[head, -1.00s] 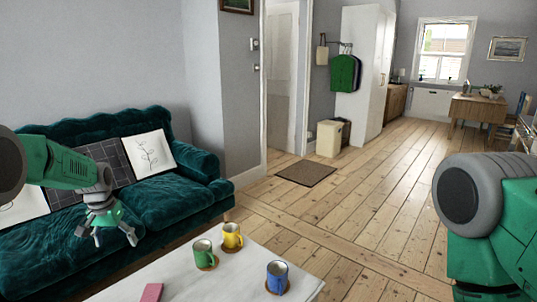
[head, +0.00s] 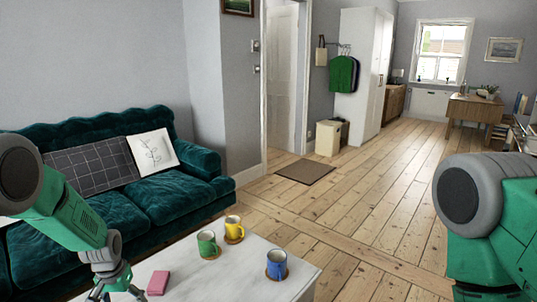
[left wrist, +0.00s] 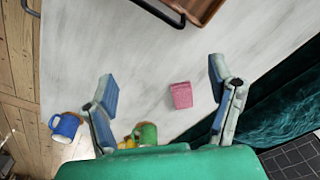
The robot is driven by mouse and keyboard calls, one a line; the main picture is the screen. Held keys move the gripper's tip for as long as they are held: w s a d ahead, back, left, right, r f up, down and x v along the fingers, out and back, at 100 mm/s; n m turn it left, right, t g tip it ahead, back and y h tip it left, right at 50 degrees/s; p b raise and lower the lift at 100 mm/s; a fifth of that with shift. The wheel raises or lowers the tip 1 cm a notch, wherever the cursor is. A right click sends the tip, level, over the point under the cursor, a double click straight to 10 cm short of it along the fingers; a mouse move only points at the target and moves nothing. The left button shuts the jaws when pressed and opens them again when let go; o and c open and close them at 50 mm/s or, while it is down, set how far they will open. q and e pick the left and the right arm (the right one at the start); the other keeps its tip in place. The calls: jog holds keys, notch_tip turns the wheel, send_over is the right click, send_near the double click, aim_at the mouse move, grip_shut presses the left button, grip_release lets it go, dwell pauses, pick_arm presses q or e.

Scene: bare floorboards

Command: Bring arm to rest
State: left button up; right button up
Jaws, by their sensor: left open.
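My left gripper (head: 115,294) is at the bottom left of the head view, low by the near left part of the white table (head: 222,285). In the left wrist view its two fingers (left wrist: 164,98) are spread apart with nothing between them but the table surface and a pink block beyond. My right arm shows at the right edge of the head view; its gripper is out of view.
A pink block (head: 158,283) lies on the table near my left gripper. Green (head: 207,244), yellow (head: 233,228) and blue (head: 277,264) mugs stand on coasters. A wooden tray (left wrist: 196,8) shows in the wrist view. A green sofa (head: 165,200) is behind. Floor at right is clear.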

pick_arm(q)
jog(key=s+d+f, duration=0.3)
jog(key=s+f, duration=0.1)
jog(key=s, duration=0.6)
jog(key=s+d+f, duration=0.3)
jog(key=s+f, duration=0.2)
jog(key=s, duration=0.5)
jog(key=s+d+r+g, duration=0.1)
jog(key=s+d+r, duration=0.1)
jog(key=s, duration=0.8)
jog(key=s+d+r, duration=0.2)
jog(key=s+r, duration=0.1)
jog(key=s, duration=0.8)
jog(key=w+f+m+b, duration=0.1)
jog(key=w+f+b, duration=0.1)
jog(key=f+b, duration=0.9)
jog(key=w+f+b, duration=0.2)
jog(key=f+b, duration=1)
notch_tip(320, 180, up, 14)
jog(key=p, duration=1.4)
jog(key=shift+s+d+t, duration=0.3)
jog(key=shift+w, duration=0.1)
